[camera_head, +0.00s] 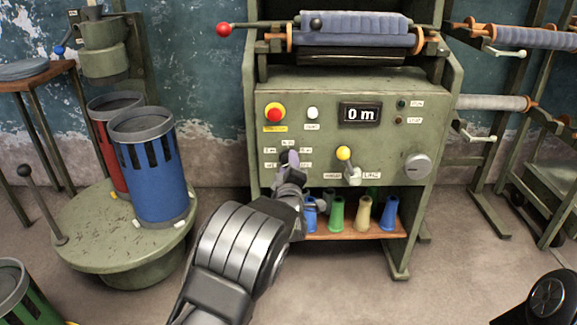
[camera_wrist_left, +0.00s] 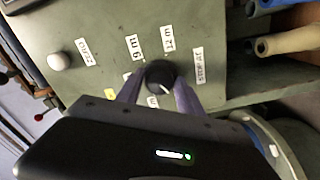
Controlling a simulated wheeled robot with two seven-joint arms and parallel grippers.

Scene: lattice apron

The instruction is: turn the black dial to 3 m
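The black dial (camera_head: 285,155) is on the left of the green machine's front panel, partly hidden by my gripper. It is clearer in the left wrist view (camera_wrist_left: 159,72), where its white mark points down and right in the picture. Several small white labels surround it; some are partly covered and I cannot read a 3 m label. My left gripper (camera_head: 291,160) has its purple fingers on either side of the dial, very close to its sides. They also show in the left wrist view (camera_wrist_left: 159,88). I cannot tell whether they press on it. My right gripper is out of view.
The display (camera_head: 361,114) reads 0 m. A red button (camera_head: 274,112), a white button (camera_head: 312,113), a yellow-knobbed lever (camera_head: 344,154) and a grey knob (camera_head: 417,166) share the panel. Coloured cones (camera_head: 337,214) stand on the shelf below. A blue canister (camera_head: 150,165) stands left.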

